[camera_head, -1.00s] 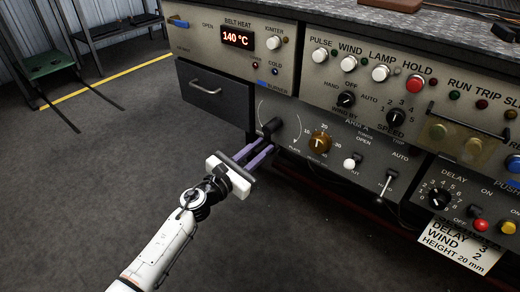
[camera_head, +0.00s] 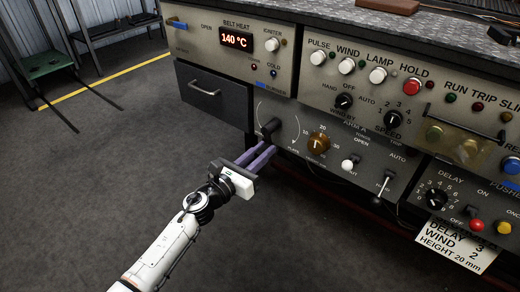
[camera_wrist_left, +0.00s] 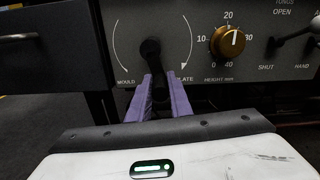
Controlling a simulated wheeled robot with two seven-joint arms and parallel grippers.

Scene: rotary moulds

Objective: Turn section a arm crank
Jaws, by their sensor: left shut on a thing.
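The arm crank is a black knob (camera_head: 270,127) on the lower grey panel. In the left wrist view the black crank (camera_wrist_left: 150,48) stands between the curved arrow marks labelled MOULD and PLATE. My left gripper (camera_head: 268,143) has its purple fingers at the crank, shut on it. In the left wrist view the fingertips (camera_wrist_left: 158,80) meet the crank's lower part from either side, and the crank's upper end shows above them. My right gripper is in neither view.
A brass height knob (camera_head: 319,143) sits just right of the crank, with a white-tipped lever (camera_head: 348,164) beyond it. A dark drawer (camera_head: 212,95) with a bar handle is up and left. The floor (camera_head: 110,190) to the left is clear.

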